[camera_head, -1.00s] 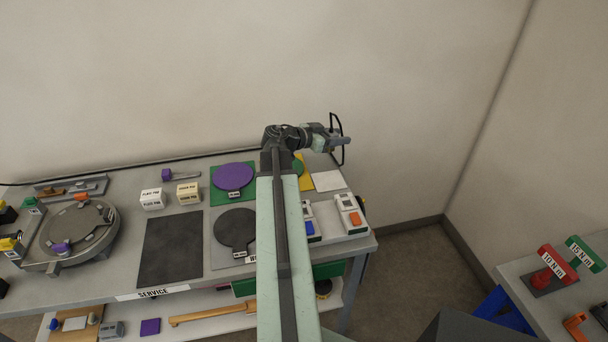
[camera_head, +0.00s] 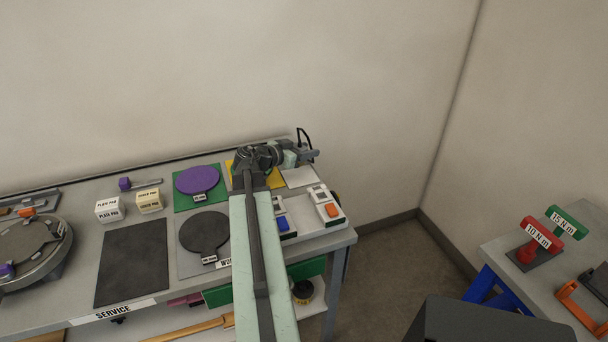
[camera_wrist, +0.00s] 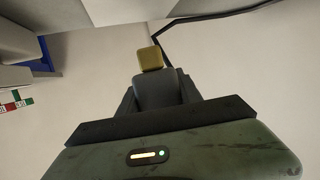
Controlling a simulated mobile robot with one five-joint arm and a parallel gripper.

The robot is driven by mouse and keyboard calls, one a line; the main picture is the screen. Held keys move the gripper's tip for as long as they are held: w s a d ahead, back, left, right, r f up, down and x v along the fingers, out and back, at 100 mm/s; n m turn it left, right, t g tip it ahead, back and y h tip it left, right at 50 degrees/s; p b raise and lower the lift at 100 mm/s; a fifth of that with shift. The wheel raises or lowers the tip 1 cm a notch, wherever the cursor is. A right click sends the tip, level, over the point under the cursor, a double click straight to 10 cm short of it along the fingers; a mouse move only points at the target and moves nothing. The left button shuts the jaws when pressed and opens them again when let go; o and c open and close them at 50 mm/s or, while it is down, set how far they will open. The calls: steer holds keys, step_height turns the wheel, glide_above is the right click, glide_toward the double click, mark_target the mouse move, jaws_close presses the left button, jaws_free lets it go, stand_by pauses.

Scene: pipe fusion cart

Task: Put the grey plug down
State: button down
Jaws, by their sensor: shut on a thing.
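My gripper (camera_head: 298,157) is at the end of the outstretched arm, over the table's far right part, close to the back wall. In the wrist view, my gripper (camera_wrist: 158,92) is shut on a grey block, which I take to be the grey plug (camera_wrist: 156,91). A yellow block (camera_wrist: 150,58) shows at its far end; I cannot tell if it is part of the plug. The plug's grey end (camera_head: 313,153) points right in the head view. A black cable (camera_head: 301,135) curves up behind it. The plug appears held above the table, pointing sideways.
Below the gripper are a white square (camera_head: 299,177) and a yellow pad (camera_head: 274,180). Two small devices, one with a blue button (camera_head: 283,224) and one with an orange button (camera_head: 331,210), stand nearer. A dark mat (camera_head: 133,262) is clear. A second table (camera_head: 498,255) stands right.

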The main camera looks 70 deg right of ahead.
step_height(320, 180, down, 5)
steer(key=b, duration=0.3)
steer(key=shift+r+b, duration=0.1)
steer(key=shift+b, duration=0.25)
steer(key=shift+r, duration=0.15)
steer(key=c, duration=0.8)
jaws_free()
